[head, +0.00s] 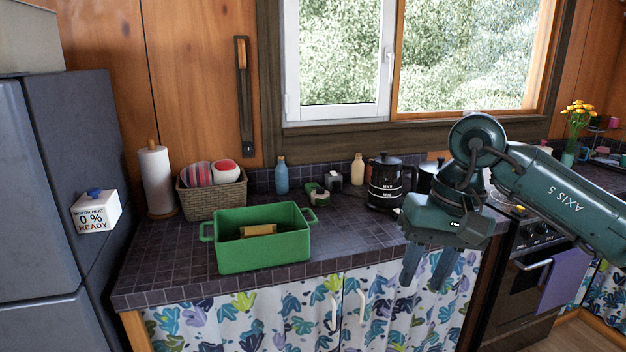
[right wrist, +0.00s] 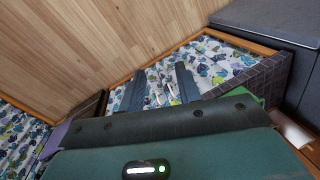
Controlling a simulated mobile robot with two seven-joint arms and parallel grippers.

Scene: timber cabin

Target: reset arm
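My right gripper (head: 427,272) hangs in front of the counter edge at the right of the head view, fingers pointing down. Its two fingers are apart with nothing between them. The right wrist view also shows the two spread fingers (right wrist: 158,88) over the patterned cabinet curtain and wooden floor. My right arm (head: 545,190) comes in from the right edge. My left gripper is in neither view. A green bin (head: 262,255) stands on the tiled counter, with a small yellow-brown block (head: 258,230) inside it.
The tiled counter (head: 165,262) holds a paper towel roll (head: 157,182), a basket (head: 212,203), a blue bottle (head: 281,176), a cream bottle (head: 357,170) and a black kettle (head: 386,185). A fridge (head: 75,150) stands left, a stove (head: 530,262) right. The counter's front strip right of the bin is clear.

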